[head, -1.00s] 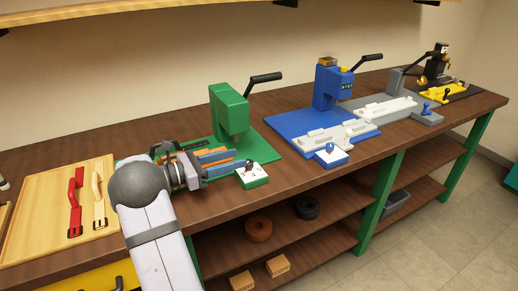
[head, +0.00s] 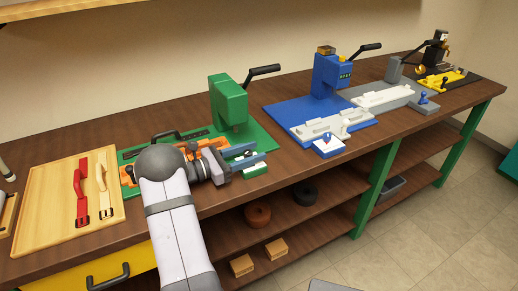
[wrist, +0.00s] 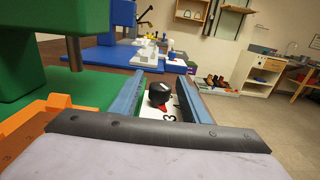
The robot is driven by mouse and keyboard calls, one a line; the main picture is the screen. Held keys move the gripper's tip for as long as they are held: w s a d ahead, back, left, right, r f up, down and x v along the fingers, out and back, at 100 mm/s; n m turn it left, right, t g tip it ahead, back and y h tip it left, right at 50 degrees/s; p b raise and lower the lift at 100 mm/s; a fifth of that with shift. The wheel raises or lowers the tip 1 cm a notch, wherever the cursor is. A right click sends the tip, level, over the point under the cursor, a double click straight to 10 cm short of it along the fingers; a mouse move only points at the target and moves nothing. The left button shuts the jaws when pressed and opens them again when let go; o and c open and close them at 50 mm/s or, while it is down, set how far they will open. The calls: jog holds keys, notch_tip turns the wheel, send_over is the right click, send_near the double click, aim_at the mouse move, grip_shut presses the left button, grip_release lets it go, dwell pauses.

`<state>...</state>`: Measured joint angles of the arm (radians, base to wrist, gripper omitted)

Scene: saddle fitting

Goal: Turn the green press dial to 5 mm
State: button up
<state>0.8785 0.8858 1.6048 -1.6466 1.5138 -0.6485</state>
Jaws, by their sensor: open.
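The green press (head: 228,103) stands on its green base plate (head: 262,143) at the middle of the bench; part of it fills the left of the wrist view (wrist: 30,50). Its dial is a black knob (wrist: 158,94) with a red pointer on a white plate (wrist: 150,113). A "3" shows on the plate near the pointer; the exact reading I cannot tell. My gripper (head: 252,158) is open at the dial, and its fingers lie on either side of the knob in the wrist view (wrist: 162,66). The fingers partly hide the dial in the head view.
An orange part (head: 211,144) lies on the green base beside my wrist. The blue press (head: 328,76) and its white dial block (head: 328,146) stand to the right. A wooden board (head: 45,209) with red and cream straps lies at left.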

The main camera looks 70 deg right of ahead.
jog(key=shift+x, duration=1.35)
jog(key=c, duration=1.1)
jog(key=shift+o, duration=0.2)
jog(key=shift+t, duration=0.3)
jog(key=shift+w+d+r+n+t+h, duration=0.1)
jog(key=shift+d+n+t+h, duration=0.05)
jog(key=shift+n+t+h, duration=0.5)
jog(key=shift+w+d+n+t+h, duration=0.15)
jog(key=shift+w+n+t+h, duration=0.15)
jog(key=shift+n+t+h, duration=0.55)
